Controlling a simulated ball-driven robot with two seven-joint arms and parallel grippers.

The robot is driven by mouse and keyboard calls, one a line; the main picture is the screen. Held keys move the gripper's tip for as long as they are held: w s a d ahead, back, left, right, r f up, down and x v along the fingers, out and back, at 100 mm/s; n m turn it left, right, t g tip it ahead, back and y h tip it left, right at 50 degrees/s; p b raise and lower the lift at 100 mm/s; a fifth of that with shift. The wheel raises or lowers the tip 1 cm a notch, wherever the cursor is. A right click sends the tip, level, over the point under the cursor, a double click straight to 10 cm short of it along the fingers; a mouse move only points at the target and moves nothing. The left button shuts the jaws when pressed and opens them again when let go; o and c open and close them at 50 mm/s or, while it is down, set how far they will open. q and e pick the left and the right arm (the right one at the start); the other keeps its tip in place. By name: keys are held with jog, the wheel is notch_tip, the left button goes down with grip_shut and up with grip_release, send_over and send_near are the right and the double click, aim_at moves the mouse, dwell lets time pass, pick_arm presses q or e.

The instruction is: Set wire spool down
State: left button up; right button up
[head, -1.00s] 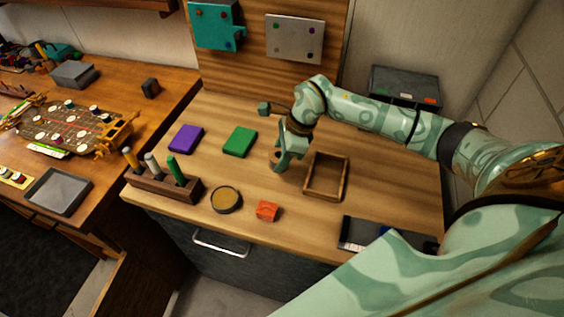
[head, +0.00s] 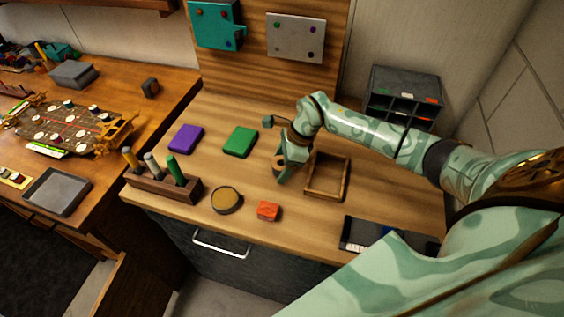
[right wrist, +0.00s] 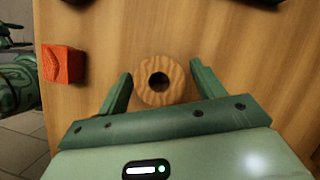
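The wire spool (right wrist: 144,91) is a round wooden disc with a dark centre hole. In the right wrist view it lies between the two green fingers of my right gripper (right wrist: 160,80), with narrow gaps showing at both sides. In the head view the spool (head: 279,162) shows partly behind my right gripper (head: 285,172), over the middle of the wooden worktop (head: 330,230). The gripper looks open around it. The spool appears to rest on the worktop, though its underside is hidden.
A wooden frame tray (head: 346,178) stands close right of the gripper. A red block (head: 268,210), round tin (head: 226,200), green pad (head: 240,141), purple pad (head: 186,139) and pen holder (head: 150,184) lie to the left and front. A dark organizer (head: 404,90) stands at the back right.

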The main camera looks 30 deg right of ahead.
jog(key=v, duration=1.2)
jog(key=shift+r+p, duration=0.15)
jog(key=shift+p, duration=0.25)
